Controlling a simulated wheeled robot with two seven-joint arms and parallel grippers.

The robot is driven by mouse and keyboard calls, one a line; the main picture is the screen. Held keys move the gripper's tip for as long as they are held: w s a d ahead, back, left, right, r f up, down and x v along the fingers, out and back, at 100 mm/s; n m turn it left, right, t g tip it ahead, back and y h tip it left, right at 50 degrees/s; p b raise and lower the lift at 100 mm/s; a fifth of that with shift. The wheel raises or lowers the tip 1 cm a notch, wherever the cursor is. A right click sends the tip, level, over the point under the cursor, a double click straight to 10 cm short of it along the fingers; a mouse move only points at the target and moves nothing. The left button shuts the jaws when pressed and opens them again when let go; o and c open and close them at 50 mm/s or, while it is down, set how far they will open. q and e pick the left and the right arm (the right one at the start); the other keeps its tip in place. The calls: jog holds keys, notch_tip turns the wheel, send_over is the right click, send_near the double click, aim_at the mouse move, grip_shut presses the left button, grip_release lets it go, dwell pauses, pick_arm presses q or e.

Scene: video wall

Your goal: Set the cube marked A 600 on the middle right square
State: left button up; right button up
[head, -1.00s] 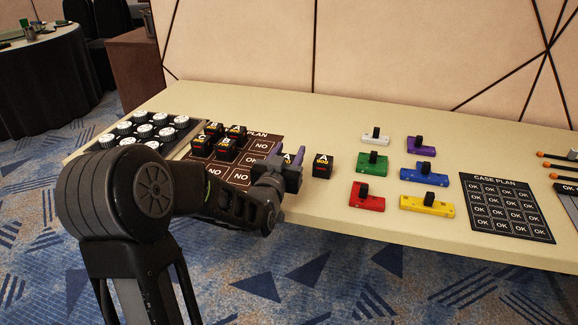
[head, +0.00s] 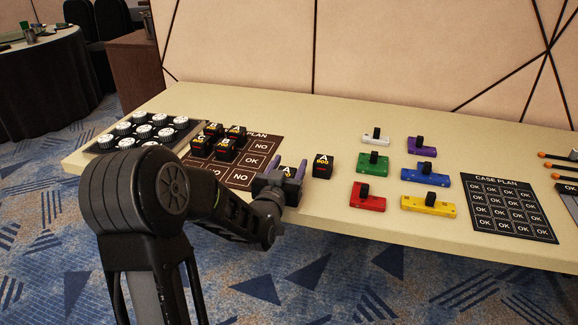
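A black cube marked A (head: 287,172) sits between the two fingers of my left gripper (head: 288,166), just right of the dark plan mat. The fingers look closed on its sides; its number is hidden or too small to read. Another black cube, marked A with a number that looks like 900 (head: 322,166), stands on the table just to the right. The plan mat (head: 231,181) has squares reading NO and OK; several black cubes (head: 225,150) stand on its left and back squares. Its middle right square (head: 253,160) reads OK and is bare. My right gripper is out of view.
A tray of white-topped round pieces (head: 144,131) stands at the left. Colored blocks with black knobs, such as the red one (head: 367,203), lie right of the cubes. A case plan mat (head: 508,209) lies further right. The table's front edge is close below my gripper.

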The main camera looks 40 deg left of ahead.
pick_arm(q)
jog(key=shift+o, duration=1)
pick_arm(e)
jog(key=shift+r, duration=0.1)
